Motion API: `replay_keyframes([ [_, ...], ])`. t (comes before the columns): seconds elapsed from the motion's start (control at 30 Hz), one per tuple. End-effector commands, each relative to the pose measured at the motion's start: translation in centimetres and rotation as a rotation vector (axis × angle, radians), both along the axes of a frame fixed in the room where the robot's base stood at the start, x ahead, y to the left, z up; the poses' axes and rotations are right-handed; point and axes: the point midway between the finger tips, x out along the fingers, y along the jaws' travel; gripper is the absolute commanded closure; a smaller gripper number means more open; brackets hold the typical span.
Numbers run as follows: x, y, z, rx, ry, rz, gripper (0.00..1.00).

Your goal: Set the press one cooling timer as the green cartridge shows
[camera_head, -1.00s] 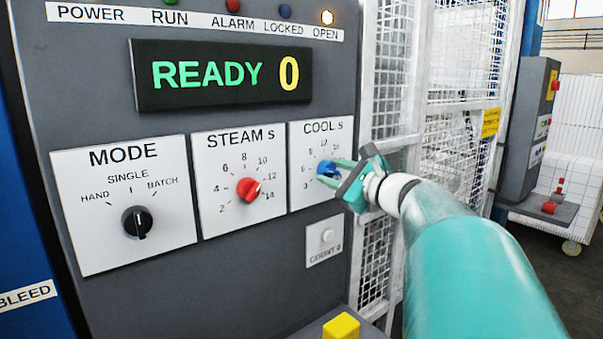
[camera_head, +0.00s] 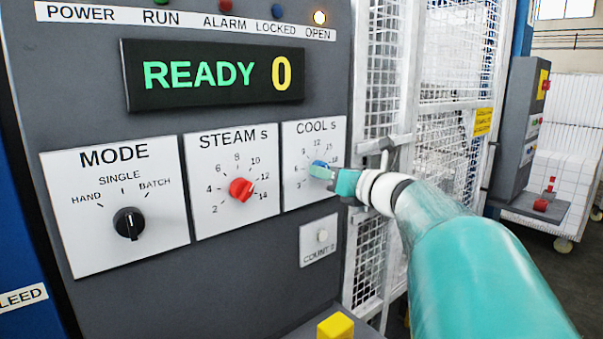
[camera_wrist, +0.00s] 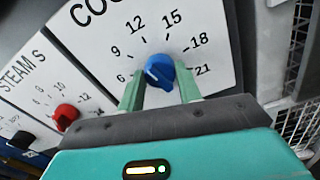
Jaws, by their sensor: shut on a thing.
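The COOL s dial plate (camera_head: 313,160) is at the right of the panel's lower row. Its blue knob (camera_wrist: 159,71) sits among printed marks, with 6, 9, 12, 15, 18 and 21 readable in the wrist view. My gripper (camera_wrist: 158,84) is shut on the knob, one pale green finger on each side. In the head view my gripper (camera_head: 325,172) hides part of the knob. The number its pointer faces is not clear. No green cartridge shows in either view.
The red STEAM s knob (camera_head: 241,189) and black MODE knob (camera_head: 128,223) lie left of my gripper. The display (camera_head: 215,75) reads READY 0. A COUNT button (camera_head: 322,236) is below. A white mesh guard (camera_head: 391,70) stands to the right, and a yellow block (camera_head: 336,326) at the bottom.

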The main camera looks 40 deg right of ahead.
Motion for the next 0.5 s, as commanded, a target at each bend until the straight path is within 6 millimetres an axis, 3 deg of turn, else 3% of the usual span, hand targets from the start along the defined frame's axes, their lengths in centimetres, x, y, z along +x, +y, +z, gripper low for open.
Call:
replay_keyframes([
  [0.5, -0.08, -0.03, 0.04, 0.256, 0.006, 0.000, 0.88],
])
